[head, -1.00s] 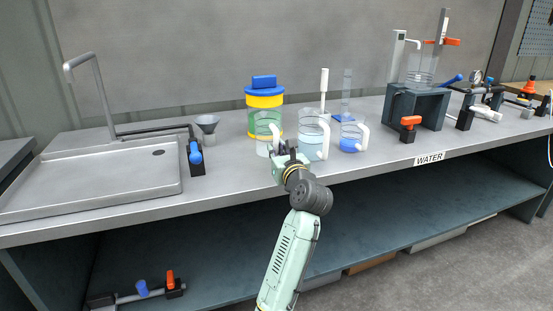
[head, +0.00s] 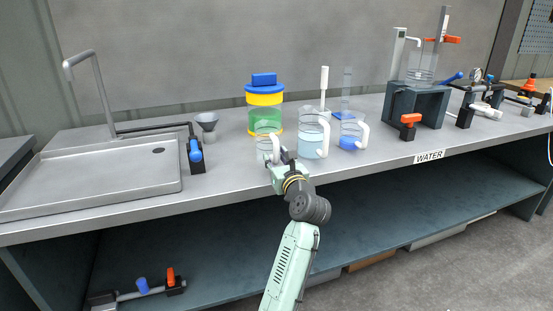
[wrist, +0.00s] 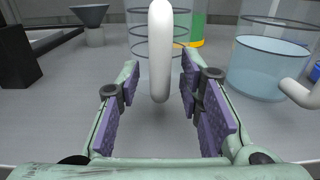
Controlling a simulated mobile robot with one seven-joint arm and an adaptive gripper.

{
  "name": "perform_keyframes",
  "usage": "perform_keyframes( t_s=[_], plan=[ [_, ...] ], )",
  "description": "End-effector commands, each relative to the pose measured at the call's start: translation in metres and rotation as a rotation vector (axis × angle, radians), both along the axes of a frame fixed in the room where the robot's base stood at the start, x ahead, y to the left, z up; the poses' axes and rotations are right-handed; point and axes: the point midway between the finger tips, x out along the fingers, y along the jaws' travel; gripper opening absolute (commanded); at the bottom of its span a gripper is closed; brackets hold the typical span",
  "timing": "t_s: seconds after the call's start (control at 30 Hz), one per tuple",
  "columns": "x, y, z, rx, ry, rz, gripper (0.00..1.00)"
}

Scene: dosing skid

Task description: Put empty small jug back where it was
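The small empty jug (head: 262,148) is clear and stands upright on the bench in front of the yellow-lidded container. Its white handle (wrist: 160,50) points toward my gripper in the wrist view. My gripper (head: 278,158) is at the jug's front side, low over the bench. In the wrist view my gripper (wrist: 158,95) is open. The handle is centred between the purple finger pads, with a visible gap on each side. The gripper partly hides the jug's lower right side in the head view.
A larger jug with pale blue liquid (head: 310,145) stands close to the right. A jug with blue liquid (head: 350,142) stands beyond it. The yellow-lidded container (head: 265,98) is behind. A funnel (head: 207,122) and a blue-handled valve (head: 195,152) are left. Bench front is clear.

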Motion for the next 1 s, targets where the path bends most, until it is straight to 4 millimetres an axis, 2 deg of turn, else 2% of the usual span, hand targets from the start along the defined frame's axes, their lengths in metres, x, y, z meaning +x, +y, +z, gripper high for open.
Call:
perform_keyframes(
  t_s=[0.27, 0.33, 0.8, 1.0],
  plan=[
    [0.0, 0.0, 0.004, 0.0, -0.002, -0.001, 0.34],
    [-0.006, -0.003, 0.003, -0.001, -0.001, -0.002, 0.34],
    [-0.095, -0.029, 0.003, -0.002, -0.002, -0.002, 0.34],
    [-0.113, -0.034, 0.004, -0.001, -0.001, -0.001, 0.34]
  ],
)
